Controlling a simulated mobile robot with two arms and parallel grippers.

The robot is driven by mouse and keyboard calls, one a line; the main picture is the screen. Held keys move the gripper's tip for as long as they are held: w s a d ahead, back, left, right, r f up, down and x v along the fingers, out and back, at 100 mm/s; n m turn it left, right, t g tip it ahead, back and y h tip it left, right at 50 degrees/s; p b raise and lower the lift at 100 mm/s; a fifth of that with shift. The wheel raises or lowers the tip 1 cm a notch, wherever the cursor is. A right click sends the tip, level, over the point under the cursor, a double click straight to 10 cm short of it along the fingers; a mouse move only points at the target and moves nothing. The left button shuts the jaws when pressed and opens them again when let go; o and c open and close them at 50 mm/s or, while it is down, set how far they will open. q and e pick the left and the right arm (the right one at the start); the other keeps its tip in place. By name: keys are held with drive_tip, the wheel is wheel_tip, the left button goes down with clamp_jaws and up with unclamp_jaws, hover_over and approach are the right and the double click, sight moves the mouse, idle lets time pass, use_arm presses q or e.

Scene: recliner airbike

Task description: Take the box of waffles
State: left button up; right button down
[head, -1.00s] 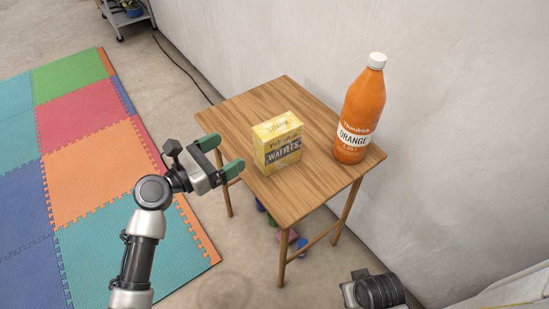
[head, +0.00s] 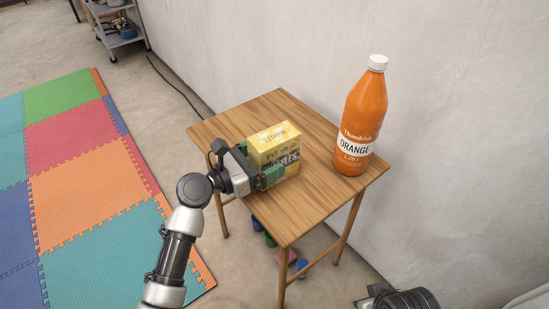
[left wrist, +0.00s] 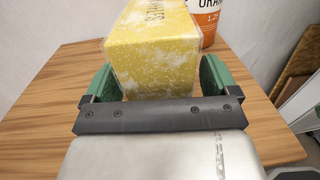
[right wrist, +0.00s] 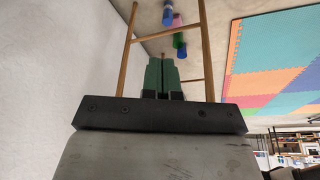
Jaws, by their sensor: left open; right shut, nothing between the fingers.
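The yellow box of waffles (head: 284,148) stands upright on the small wooden table (head: 325,190). My left gripper (head: 262,168) is at the box's left side, its green fingers open. In the left wrist view the box (left wrist: 152,50) sits between the two fingers (left wrist: 155,80), one on each side; whether they touch it I cannot tell. My right gripper (right wrist: 160,75) is shut and empty in the right wrist view, below the tabletop level near the table legs. Only part of the right arm shows at the bottom right of the head view.
An orange drink bottle (head: 361,115) stands on the table right of the box, near the wall (head: 470,120). Colored foam mats (head: 90,180) cover the floor at left. A grey cart (head: 115,30) stands far back.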

sight(268, 138)
use_arm(q)
drive_tip(key=shift+w+d, duration=0.4)
drive_tip(key=shift+d, duration=0.2)
drive_tip(key=c, duration=1.1)
drive_tip(key=shift+c, duration=0.3)
use_arm(e)
drive_tip(key=shift+s+r, duration=0.2)
drive_tip(key=shift+r, duration=0.3)
use_arm(q)
drive_tip(key=shift+r, duration=0.1)
